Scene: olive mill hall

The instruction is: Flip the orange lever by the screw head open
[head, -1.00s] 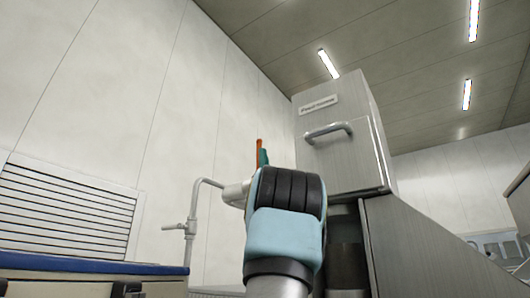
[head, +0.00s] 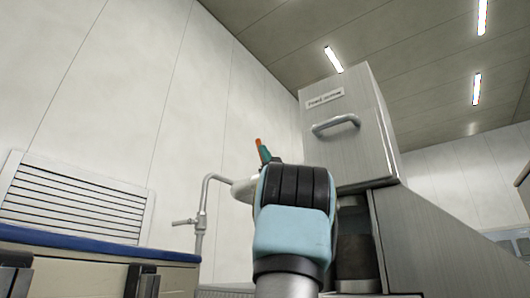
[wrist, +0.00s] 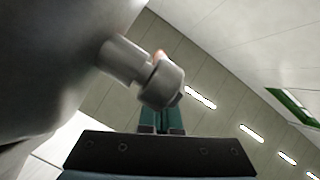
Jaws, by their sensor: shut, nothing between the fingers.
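The orange lever (head: 258,143) shows as a short tip in the head view, leaning a little left, just above the teal fingers of my gripper (head: 264,154). Most of the lever is hidden behind the fingers and my arm. In the wrist view my gripper (wrist: 163,118) is shut and empty, pointing up beside a round metal fitting (wrist: 162,84). I cannot tell whether the fingers touch the lever. The grey screw head (wrist: 50,60) fills the left of the wrist view.
A steel cabinet (head: 350,140) with a bar handle stands right of my arm. A bent pipe with a tap (head: 203,205) stands to the left, near a blue-topped bench (head: 90,243). A louvred vent (head: 75,200) is on the pale wall. The space above the lever is open.

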